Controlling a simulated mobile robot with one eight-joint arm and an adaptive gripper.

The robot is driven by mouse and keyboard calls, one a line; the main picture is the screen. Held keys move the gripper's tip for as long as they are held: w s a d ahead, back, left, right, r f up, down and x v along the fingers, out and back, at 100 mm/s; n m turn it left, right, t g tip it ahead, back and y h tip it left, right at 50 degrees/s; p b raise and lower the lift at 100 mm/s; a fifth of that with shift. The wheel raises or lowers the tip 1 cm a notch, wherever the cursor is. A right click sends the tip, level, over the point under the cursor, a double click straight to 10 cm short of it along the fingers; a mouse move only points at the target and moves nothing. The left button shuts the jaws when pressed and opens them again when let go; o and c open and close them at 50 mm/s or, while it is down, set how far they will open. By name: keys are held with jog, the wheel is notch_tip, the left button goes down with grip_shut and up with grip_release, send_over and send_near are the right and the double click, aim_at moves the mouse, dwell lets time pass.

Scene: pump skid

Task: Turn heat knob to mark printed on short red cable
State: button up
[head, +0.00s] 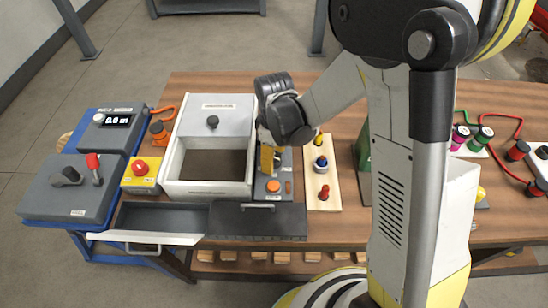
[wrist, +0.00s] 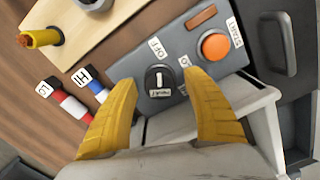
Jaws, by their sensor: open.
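The black round knob (wrist: 160,82) sits on a grey control box (wrist: 180,35) in the wrist view. Its pale pointer line runs roughly up the picture, toward the OFF label. Another label sits right of the knob, partly hidden by a finger. My gripper (wrist: 160,76) is open, with one yellow finger on each side of the knob; contact cannot be told. A red-and-white cable piece (wrist: 72,106) and a blue-and-white one (wrist: 97,90) lie left of the box. Their tags seem to read LO and HI; my left finger partly hides both. In the head view my gripper (head: 267,160) covers the knob.
An orange START button (wrist: 214,45) sits right of the knob. A wooden board with pegs (head: 322,185) stands right of the box. A grey and white cabinet (head: 206,188) stands left of it, with an open drawer (head: 160,217) in front.

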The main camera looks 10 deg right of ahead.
jog(key=c, duration=1.2)
jog(key=shift+m, duration=0.3)
jog(key=m+b, duration=0.1)
jog(key=m, duration=0.4)
jog(key=shift+m, duration=0.3)
jog(key=m+b, duration=0.1)
jog(key=m, duration=0.4)
jog(key=shift+m, duration=0.3)
